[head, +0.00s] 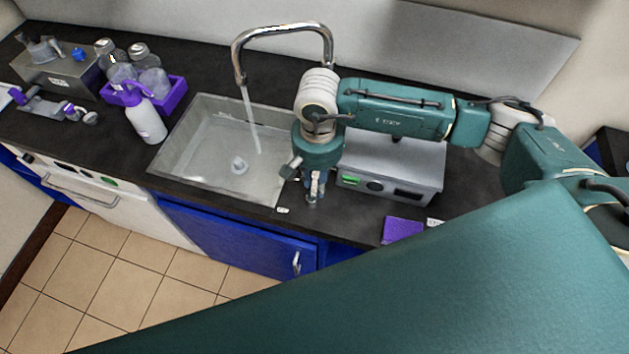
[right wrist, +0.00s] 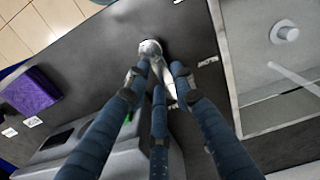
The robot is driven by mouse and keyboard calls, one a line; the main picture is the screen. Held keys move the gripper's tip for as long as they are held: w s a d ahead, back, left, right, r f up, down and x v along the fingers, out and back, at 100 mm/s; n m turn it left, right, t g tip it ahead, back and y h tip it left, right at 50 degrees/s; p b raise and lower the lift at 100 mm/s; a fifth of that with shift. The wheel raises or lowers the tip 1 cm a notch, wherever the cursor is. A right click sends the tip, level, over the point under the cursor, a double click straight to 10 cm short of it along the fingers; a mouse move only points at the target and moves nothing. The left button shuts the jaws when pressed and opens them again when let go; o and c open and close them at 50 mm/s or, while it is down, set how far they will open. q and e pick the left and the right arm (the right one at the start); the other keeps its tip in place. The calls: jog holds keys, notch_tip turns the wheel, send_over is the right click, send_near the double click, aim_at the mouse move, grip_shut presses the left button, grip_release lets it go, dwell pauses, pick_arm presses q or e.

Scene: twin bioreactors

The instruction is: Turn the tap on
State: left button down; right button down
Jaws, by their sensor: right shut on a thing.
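The chrome tap spout (head: 284,29) arches over the grey sink (head: 187,162) in the head view. A stream of water (head: 250,118) runs from its end down into the basin; the stream also shows in the right wrist view (right wrist: 295,77). My right gripper (head: 314,190) points down at the sink's right edge. In the right wrist view its blue fingers (right wrist: 158,88) are shut around the silver tap handle (right wrist: 150,47), which stands on the dark counter. The fingers partly hide the handle. My left gripper is not in view.
A grey device (head: 405,170) with a green display stands right of the sink, close to my right gripper. A purple box (head: 402,229) lies near the counter's front edge. A white spray bottle (head: 147,121) and a purple rack (head: 173,97) stand left of the sink.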

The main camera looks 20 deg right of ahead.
jog(key=c, duration=1.7)
grip_release()
jog(key=shift+r, duration=0.1)
notch_tip(320, 180, up, 12)
